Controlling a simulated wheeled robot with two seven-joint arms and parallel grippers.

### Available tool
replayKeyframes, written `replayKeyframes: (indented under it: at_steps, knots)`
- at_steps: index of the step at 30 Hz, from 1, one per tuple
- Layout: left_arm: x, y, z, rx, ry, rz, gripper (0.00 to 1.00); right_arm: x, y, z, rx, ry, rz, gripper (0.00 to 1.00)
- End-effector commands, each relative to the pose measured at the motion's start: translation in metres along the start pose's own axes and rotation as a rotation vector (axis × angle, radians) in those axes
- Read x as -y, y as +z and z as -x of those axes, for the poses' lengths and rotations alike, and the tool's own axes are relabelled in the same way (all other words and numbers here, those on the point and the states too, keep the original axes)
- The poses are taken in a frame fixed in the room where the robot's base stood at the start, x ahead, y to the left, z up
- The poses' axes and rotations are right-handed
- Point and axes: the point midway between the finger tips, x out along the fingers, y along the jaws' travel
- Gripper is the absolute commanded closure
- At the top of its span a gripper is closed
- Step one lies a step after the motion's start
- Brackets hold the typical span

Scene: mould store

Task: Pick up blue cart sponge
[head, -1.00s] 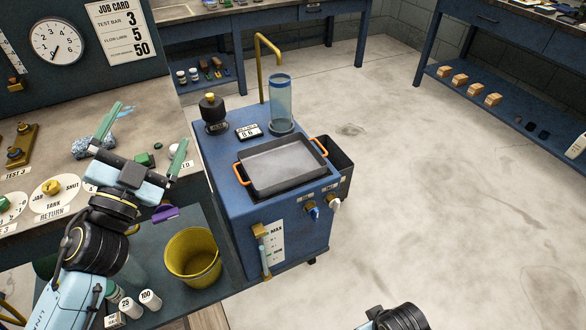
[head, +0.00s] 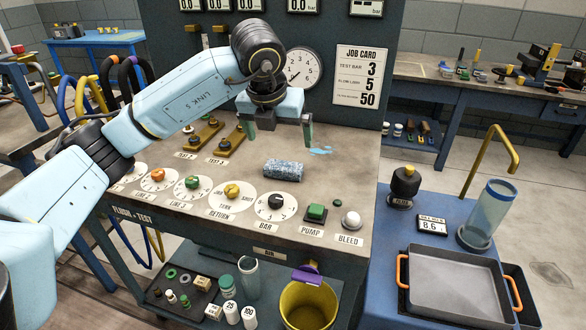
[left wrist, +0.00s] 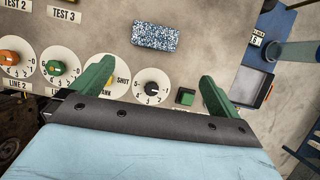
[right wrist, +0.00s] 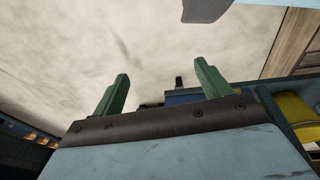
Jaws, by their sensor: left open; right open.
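The blue speckled sponge (head: 283,170) lies on the bench top behind the bar dial; it also shows in the left wrist view (left wrist: 155,36), ahead of the fingers. My left gripper (head: 279,137) is above the bench near the sponge, fingers down and apart, with nothing between them. In the left wrist view its green fingertips (left wrist: 158,72) are spread wider than the sponge is long, and the sponge is apart from them. My right gripper (right wrist: 161,70) is open and empty, over pale floor, away from the sponge. It is not in the head view.
Dials line the bench front, with a green pump button (head: 315,212) and a bleed knob (head: 351,220). A gauge panel (head: 336,30) stands behind the bench. A blue cart to the right carries a grey tray (head: 455,252) and a clear cylinder (head: 490,212). A yellow bucket (head: 308,303) stands below.

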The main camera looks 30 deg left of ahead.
Motion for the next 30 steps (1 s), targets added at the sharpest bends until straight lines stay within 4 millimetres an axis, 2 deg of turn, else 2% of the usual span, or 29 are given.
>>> replayKeyframes:
  at_steps: [2, 12, 20, 27, 30]
  knots:
    - [-0.005, 0.001, -0.007, 0.002, 0.024, 0.01, 0.0, -0.001, -0.003, 0.001, -0.003, 0.001, -0.001, 0.24]
    - [-0.006, 0.001, -0.068, 0.0, 0.023, 0.009, 0.0, -0.004, -0.029, 0.022, -0.024, 0.007, -0.012, 0.24]
    - [-0.008, 0.002, -0.086, 0.002, 0.022, 0.008, 0.0, -0.004, -0.037, 0.032, -0.031, 0.008, -0.016, 0.24]
    - [-0.011, 0.003, -0.121, 0.0, 0.022, 0.007, 0.0, 0.004, -0.054, 0.05, -0.048, -0.003, -0.019, 0.24]
    - [-0.011, 0.004, -0.129, 0.002, 0.021, 0.007, 0.0, 0.006, -0.057, 0.055, -0.051, -0.006, -0.019, 0.24]
